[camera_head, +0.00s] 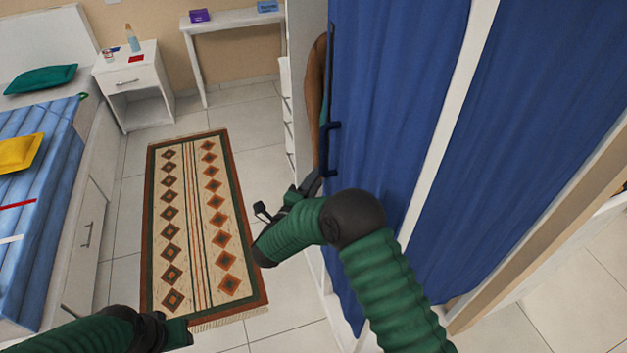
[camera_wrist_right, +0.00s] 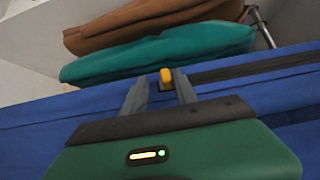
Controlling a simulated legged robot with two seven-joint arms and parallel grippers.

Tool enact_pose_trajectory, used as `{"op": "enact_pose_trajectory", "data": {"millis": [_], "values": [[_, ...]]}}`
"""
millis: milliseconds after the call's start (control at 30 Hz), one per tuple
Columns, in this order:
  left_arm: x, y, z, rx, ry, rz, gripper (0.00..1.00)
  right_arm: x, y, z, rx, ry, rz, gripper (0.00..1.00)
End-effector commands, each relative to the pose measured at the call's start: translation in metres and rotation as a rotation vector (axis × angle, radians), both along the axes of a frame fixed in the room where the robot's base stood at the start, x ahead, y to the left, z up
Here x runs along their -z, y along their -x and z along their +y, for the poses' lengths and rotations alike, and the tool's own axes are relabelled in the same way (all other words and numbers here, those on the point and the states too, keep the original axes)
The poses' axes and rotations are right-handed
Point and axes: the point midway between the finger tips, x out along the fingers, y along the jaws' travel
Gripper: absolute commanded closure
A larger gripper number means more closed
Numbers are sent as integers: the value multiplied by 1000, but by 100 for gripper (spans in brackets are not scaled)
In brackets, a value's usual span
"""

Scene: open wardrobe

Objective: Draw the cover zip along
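The blue wardrobe cover (camera_head: 395,90) hangs at the right of the head view. A dark zip strip (camera_head: 331,75) runs along its left edge, and it also shows in the right wrist view (camera_wrist_right: 255,67). A yellow zip pull (camera_wrist_right: 166,76) shows there, at the tips of my right gripper (camera_wrist_right: 160,85). Its fingers stand apart, with the pull between or just beyond them; no firm grip shows. In the head view my right gripper (camera_head: 312,185) is at the cover's edge, partly hidden by my arm. My left gripper (camera_head: 178,330) is low at the left, away from the cover; its fingers are unclear.
Brown and teal clothes (camera_wrist_right: 165,50) hang inside the wardrobe beyond the cover edge. A patterned rug (camera_head: 200,225) lies on the floor. A bed (camera_head: 95,205) stands left, with a nightstand (camera_head: 135,75) and a narrow table (camera_head: 225,22) behind. Floor around the rug is clear.

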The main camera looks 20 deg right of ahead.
Motion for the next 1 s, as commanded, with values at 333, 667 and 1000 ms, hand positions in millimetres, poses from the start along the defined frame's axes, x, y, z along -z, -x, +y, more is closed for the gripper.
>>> {"op": "enact_pose_trajectory", "data": {"millis": [333, 667, 1000], "values": [[1, 0, 0, 0, 0, 0, 64, -2, 22, 24, -6, 0, -4, 65], [6, 0, 0, 0, 0, 0, 64, 0, 93, 89, -5, -1, -1, 65], [8, 0, 0, 0, 0, 0, 64, 0, 123, 115, 0, -1, -1, 65]]}}
